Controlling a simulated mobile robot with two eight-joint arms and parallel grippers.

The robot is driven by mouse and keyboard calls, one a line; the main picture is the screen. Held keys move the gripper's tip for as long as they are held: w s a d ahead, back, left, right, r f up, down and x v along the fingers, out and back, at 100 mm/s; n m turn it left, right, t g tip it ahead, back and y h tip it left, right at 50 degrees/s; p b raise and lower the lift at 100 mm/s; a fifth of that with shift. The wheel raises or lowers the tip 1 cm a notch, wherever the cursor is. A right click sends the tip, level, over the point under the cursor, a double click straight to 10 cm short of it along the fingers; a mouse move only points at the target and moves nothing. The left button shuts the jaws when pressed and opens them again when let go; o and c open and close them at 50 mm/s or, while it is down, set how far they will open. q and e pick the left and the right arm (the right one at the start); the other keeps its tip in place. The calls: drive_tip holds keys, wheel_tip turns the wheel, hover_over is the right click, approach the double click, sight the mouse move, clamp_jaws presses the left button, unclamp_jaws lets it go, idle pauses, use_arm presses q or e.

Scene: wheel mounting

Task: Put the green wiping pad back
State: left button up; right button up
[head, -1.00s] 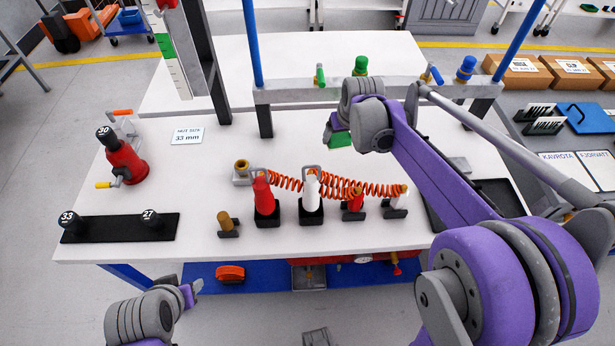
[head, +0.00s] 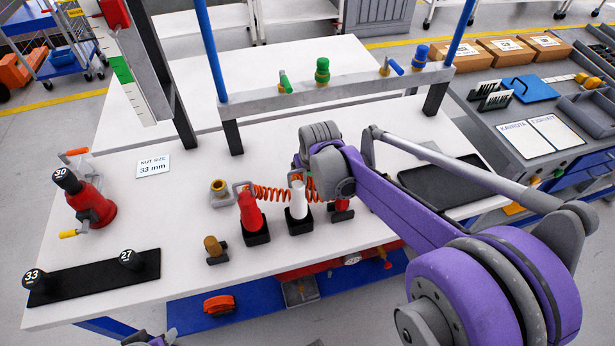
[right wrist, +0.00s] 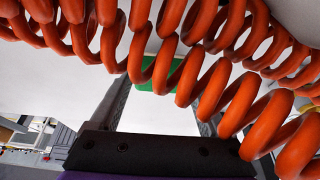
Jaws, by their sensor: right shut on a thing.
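The green wiping pad (right wrist: 158,79) shows in the right wrist view as a small patch between the finger ends, partly covered by orange coils. My right gripper (right wrist: 160,92) is shut on it. In the head view the pad and right fingers are hidden behind my right wrist, which is over the white table (head: 190,140) near the coiled hoses. My left gripper (head: 168,338) is barely in view at the bottom edge; its fingers cannot be made out.
Orange coiled hoses (right wrist: 165,62) cross close in front of the right wrist camera; contact cannot be told. Red (head: 250,211) and white (head: 298,203) bottles stand in black holders. A dark tray (head: 450,182) lies on the right.

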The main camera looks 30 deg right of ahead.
drive_tip(key=shift+f, duration=0.8)
drive_tip(key=shift+f, duration=0.2)
drive_tip(key=o, duration=1.3)
drive_tip(key=shift+r, duration=0.2)
